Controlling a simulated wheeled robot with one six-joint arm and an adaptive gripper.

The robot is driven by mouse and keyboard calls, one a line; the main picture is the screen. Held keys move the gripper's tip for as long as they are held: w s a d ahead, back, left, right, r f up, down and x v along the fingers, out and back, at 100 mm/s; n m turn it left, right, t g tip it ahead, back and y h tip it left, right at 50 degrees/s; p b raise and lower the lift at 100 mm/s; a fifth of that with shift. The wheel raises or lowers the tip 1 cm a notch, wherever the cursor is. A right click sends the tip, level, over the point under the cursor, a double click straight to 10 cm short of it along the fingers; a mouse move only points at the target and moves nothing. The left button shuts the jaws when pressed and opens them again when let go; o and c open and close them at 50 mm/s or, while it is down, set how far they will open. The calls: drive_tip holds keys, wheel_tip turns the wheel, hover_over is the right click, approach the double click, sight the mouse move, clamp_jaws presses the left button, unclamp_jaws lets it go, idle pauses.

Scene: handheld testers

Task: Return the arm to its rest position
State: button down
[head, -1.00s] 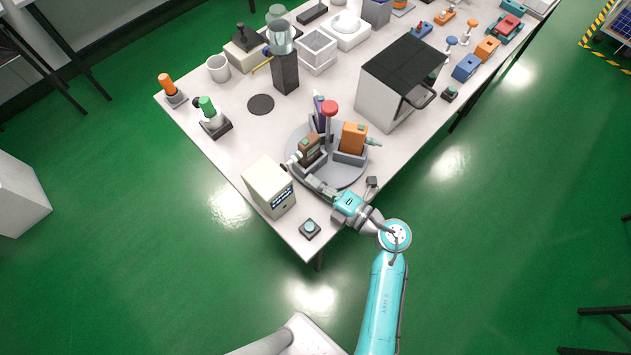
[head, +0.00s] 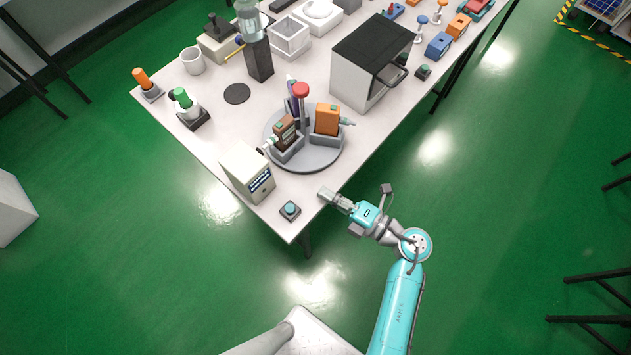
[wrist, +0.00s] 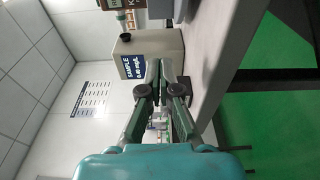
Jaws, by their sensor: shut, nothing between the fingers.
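My gripper (head: 325,193) is shut and empty at the near right edge of the white table. In the wrist view my gripper (wrist: 159,68) shows its fingertips together, in front of a cream box with a blue label (wrist: 150,53). My teal arm (head: 397,305) reaches up from the bottom right of the head view, with its wrist beyond the table edge over the green floor. The fingers look apart from the grey turntable (head: 318,160), which carries a brown tester (head: 284,133), an orange tester (head: 327,119) and a purple one (head: 292,104) around a red-topped post (head: 301,90).
The cream box (head: 246,175) and a blue-topped button (head: 290,209) stand near the table's front corner, left of my gripper. A dark-topped oven-like box (head: 370,62) stands behind the turntable. The floor (head: 480,210) right of my arm is clear.

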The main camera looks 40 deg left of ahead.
drive_tip(key=shift+d, duration=1.15)
